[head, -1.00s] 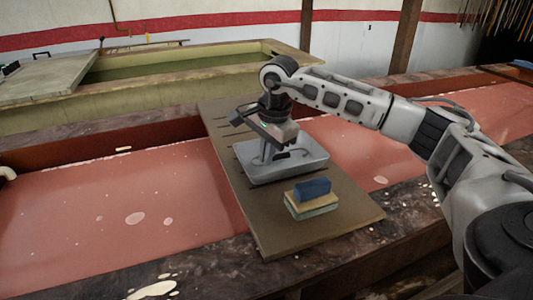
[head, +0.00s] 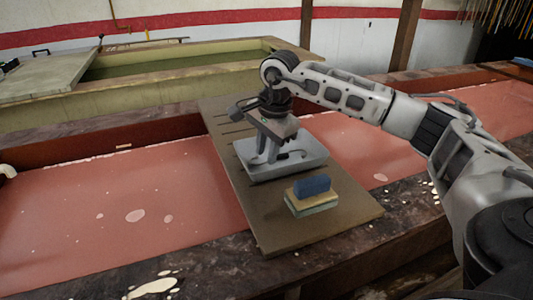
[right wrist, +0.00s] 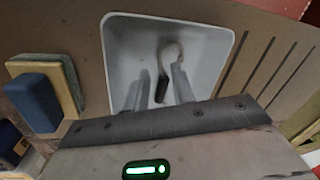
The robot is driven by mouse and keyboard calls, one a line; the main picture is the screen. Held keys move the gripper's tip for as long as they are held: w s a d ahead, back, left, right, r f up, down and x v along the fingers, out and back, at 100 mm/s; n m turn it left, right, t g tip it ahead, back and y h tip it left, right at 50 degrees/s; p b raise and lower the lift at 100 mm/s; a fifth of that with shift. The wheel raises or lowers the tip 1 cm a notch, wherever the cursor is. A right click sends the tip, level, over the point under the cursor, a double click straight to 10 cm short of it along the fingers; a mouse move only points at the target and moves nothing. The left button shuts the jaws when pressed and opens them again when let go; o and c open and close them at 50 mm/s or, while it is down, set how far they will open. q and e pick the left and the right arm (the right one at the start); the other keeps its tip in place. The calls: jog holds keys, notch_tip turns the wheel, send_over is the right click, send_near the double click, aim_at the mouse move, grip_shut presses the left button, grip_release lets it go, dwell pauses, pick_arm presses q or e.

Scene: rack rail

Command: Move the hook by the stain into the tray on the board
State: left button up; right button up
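The hook (right wrist: 162,88) lies in the grey tray (right wrist: 225,40), with its dark handle down and its pale curved end up in the right wrist view. The tray (head: 310,163) sits on the brown board (head: 280,222) in the head view. My right gripper (right wrist: 162,70) is over the tray, pointing down into it. Its two fingers are apart, one on each side of the hook, with gaps between. In the head view the right gripper (head: 268,150) hides part of the tray. My left gripper is not in view.
A blue block (head: 312,186) rests on a yellow and green sponge-like stack (head: 312,203) on the board, in front of the tray. The board spans a trough of red liquid (head: 110,205). Pale splashes (head: 152,288) mark the dark front ledge. Slots cut the board's far part.

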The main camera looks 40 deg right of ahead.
notch_tip(320, 180, up, 10)
jog(key=s, duration=0.2)
jog(key=shift+r, duration=0.25)
dwell(0.3)
